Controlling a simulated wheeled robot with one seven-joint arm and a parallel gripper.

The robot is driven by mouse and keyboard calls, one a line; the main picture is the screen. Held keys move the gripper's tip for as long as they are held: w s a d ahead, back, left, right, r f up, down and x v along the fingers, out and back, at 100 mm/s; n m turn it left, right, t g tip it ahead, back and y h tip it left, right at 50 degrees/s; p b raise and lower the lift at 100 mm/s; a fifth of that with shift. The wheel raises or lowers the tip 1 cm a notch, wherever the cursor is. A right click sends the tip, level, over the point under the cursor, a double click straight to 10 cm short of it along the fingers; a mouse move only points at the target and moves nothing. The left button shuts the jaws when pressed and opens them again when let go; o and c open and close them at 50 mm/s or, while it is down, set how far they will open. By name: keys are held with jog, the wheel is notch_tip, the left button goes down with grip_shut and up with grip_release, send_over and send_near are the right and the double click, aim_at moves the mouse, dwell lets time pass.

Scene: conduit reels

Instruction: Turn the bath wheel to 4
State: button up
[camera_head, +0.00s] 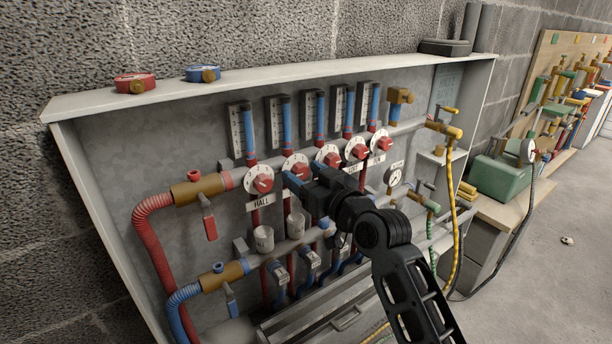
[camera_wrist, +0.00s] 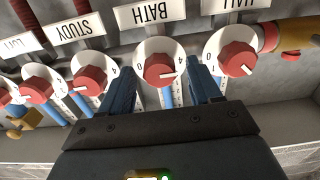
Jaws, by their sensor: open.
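The bath wheel (camera_wrist: 158,70) is a red knob on a round white dial in the wrist view, with the BATH label (camera_wrist: 148,13) beside it.
The hall wheel (camera_wrist: 237,58) and study wheel (camera_wrist: 89,78) are close on either side. Blue gauge tubes (camera_head: 286,118) rise above the wheels.

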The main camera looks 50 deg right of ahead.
jog(key=v, duration=0.7)
jog(key=shift+s, duration=0.4)
jog(key=shift+a, duration=0.15)
jog(key=s+a+f+n+g+y, duration=0.1)
jog(key=s+a+f+y, duration=0.1)
jog(key=s+a+f, duration=0.7)
jog(key=s+a+n+g+y, duration=0.1)
jog(key=s+a, duration=0.3)
jog(key=s, duration=0.3)
jog(key=s+a+r+y, duration=0.1)
jog(key=s+a, duration=0.3)
jog(key=s, duration=0.3)
jog(key=s+a+n+g+y, duration=0.1)
jog(key=s+a, duration=0.3)
jog(key=s, duration=0.3)
notch_tip(320, 180, up, 14)
jog(key=p, duration=1.3)
jog(key=shift+w+d+f+p, duration=0.15)
jog(key=shift+d+p, duration=0.05)
jog(key=shift+p, duration=0.15)
